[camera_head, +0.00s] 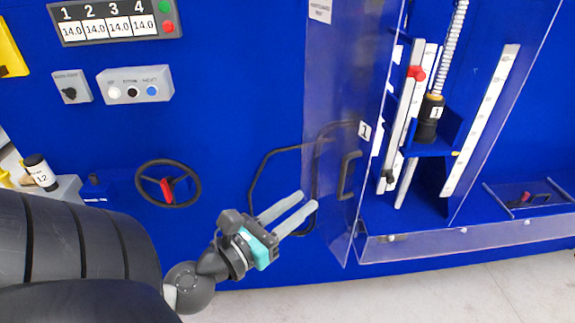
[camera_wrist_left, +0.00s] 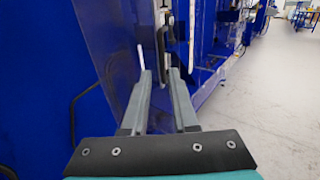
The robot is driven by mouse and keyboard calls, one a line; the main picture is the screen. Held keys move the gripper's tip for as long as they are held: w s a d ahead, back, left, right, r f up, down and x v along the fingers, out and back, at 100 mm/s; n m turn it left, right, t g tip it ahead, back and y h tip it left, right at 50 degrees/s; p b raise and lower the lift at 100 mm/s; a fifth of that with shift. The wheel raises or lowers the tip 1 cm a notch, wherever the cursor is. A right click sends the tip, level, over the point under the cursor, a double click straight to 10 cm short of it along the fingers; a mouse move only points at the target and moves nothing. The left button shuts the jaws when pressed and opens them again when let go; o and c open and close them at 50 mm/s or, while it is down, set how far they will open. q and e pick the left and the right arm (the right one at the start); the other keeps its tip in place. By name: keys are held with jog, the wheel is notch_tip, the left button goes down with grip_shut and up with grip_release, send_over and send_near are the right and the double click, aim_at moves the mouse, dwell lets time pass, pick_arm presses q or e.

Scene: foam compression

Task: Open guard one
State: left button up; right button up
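I cannot tell for sure whether the panel is shut or ajar. My left gripper (camera_head: 307,200) is open and empty, its fingers pointing up and right, a little left of the handle and apart from it in the head view. In the left wrist view the handle (camera_wrist_left: 162,42) shows beyond the gap between the two fingertips (camera_wrist_left: 160,76). My right gripper is not in view.
A black cable (camera_head: 252,185) loops on the blue wall left of the guard. A handwheel (camera_head: 168,184) and button box (camera_head: 135,85) are further left. Behind the guard stand a spring column (camera_head: 430,118) and white rails. A low clear-sided tray (camera_head: 530,198) is at right.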

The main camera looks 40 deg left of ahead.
pick_arm(q)
jog(key=shift+s+b, duration=0.75)
jog(key=shift+s, duration=0.4)
jog(key=s+a+f+n+g+y+b, duration=0.1)
jog(key=s+f+n+g, duration=0.15)
jog(key=f+n, duration=0.65)
jog(key=s+a+f+n+g+y+b, duration=0.1)
jog(key=a+f+n+g+b, duration=0.15)
jog(key=f, duration=1.25)
jog(key=s+a+f+n+g+y, duration=0.1)
jog(key=f+n+g, duration=0.35)
jog(key=f, duration=0.75)
jog(key=s+d+f+n+g+h+b, duration=0.1)
jog(key=s+d+f+n, duration=0.3)
jog(key=f, duration=0.5)
jog(key=s+d+f+n+g+b, duration=0.2)
jog(key=s+d+f+n+g, duration=0.2)
jog(key=s+f+n, duration=0.4)
jog(key=s+d+f+n+g+h+b, duration=0.1)
jog(key=s+d+f+n+g, duration=0.1)
jog(key=s+d+f+n, duration=0.3)
jog(key=s+f, duration=0.4)
jog(key=f, duration=0.1)
jog(key=shift+d+f+n+h+b, duration=0.2)
jog(key=shift+n+h+b, duration=0.1)
jog(key=shift+n, duration=0.1)
